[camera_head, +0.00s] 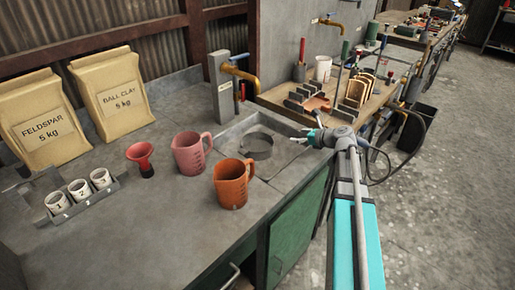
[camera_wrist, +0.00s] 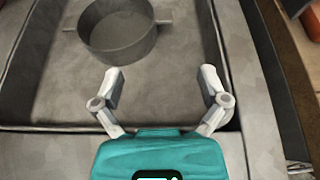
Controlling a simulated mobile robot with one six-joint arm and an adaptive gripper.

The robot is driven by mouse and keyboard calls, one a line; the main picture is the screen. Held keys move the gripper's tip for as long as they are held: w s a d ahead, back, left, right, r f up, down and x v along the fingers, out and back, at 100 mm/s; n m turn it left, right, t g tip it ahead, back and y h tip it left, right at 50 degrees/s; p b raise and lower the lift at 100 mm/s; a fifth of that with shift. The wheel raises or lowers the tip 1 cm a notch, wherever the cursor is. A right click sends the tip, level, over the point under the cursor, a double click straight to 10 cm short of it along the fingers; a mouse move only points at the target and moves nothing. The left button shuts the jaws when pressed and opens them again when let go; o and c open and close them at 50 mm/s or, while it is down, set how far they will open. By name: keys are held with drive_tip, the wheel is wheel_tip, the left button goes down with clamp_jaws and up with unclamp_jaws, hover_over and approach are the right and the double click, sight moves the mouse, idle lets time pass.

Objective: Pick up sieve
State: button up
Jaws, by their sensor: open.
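The sieve (camera_head: 257,146) is a round grey ring-shaped vessel in the sunken sink area of the grey counter. In the wrist view the sieve (camera_wrist: 117,32) sits upright on the basin floor at the upper left, with a small tab on each side. My gripper (camera_wrist: 162,80) is open and empty, its two fingers spread. It is apart from the sieve, which lies ahead and to the left of the fingertips. In the head view my gripper (camera_head: 300,138) is to the right of the sieve, at the counter's right side.
An orange jug (camera_head: 232,185) and a pink jug (camera_head: 190,154) stand left of the sieve. A brass tap (camera_head: 240,76) is behind it. A red funnel (camera_head: 141,156), numbered cups (camera_head: 79,190) and two bags (camera_head: 112,98) are farther left. The basin rim (camera_wrist: 70,128) borders the sieve's space.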

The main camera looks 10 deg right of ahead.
drive_tip(key=b, duration=0.3)
approach(272, 135)
drive_tip(key=x, duration=0.2)
drive_tip(key=shift+w+a, duration=0.15)
drive_tip(key=shift+w, duration=0.3)
drive_tip(key=shift+w+a+f, duration=0.2)
drive_tip(key=shift+w+a, duration=0.25)
drive_tip(key=shift+w, duration=0.1)
drive_tip(key=b+x, duration=0.2)
drive_tip(key=x, duration=0.1)
drive_tip(key=shift+w+f, duration=0.2)
drive_tip(key=shift+f, duration=0.15)
drive_tip(key=shift+x, duration=0.8)
drive_tip(key=shift+a+r, duration=0.1)
drive_tip(key=shift+s, duration=0.1)
clamp_jaws()
